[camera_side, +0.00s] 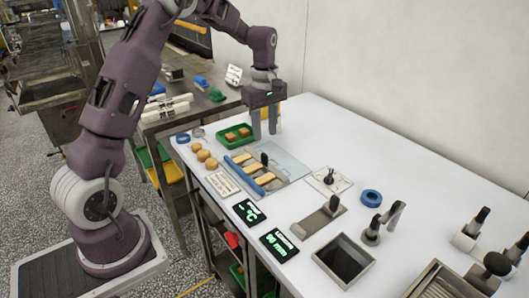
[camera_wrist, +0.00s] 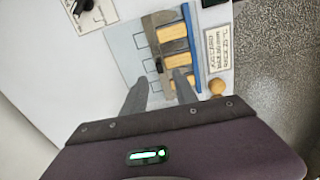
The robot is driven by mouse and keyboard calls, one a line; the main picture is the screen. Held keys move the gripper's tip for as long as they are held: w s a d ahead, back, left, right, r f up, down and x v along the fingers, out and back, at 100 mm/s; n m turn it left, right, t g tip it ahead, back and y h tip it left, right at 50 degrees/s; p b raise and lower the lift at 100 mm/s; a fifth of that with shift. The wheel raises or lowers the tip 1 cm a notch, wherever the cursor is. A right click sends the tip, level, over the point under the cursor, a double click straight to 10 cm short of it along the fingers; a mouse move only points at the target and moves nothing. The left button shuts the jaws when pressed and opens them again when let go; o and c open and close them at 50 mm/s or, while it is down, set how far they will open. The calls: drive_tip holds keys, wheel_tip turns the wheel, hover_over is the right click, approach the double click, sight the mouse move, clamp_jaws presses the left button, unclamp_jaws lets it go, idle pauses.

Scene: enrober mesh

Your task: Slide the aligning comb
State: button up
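The aligning comb appears to be the grey strip (camera_wrist: 152,40) with an upright black handle (camera_wrist: 158,65) in the wrist view. In the side view its black handle (camera_side: 264,159) stands up from the pale blue board (camera_side: 291,167). The comb lies along several tan bars (camera_wrist: 173,62), whose other ends lie by a blue rail (camera_wrist: 191,45). My gripper (camera_side: 264,136) points down beyond the board's far side, with its fingers apart and nothing between them. In the wrist view my gripper (camera_wrist: 160,90) shows near the board's end, short of the handle.
A green tray (camera_side: 221,138) with brown pieces stands beyond the board. Several round tan pieces (camera_side: 203,155) and a printed card (camera_side: 222,184) lie along the table's left edge. Displays (camera_side: 279,245), a scraper (camera_side: 318,221), a blue ring (camera_side: 371,198) and a square opening (camera_side: 345,259) lie nearer.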

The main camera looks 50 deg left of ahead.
sight(265, 154)
drive_tip(key=shift+n, duration=0.3)
drive_tip(key=f, duration=0.8)
drive_tip(key=shift+w+a+f, duration=0.2)
drive_tip(key=shift+a+f, duration=0.1)
drive_tip(key=shift+a, duration=0.05)
clamp_jaws()
idle(0.6)
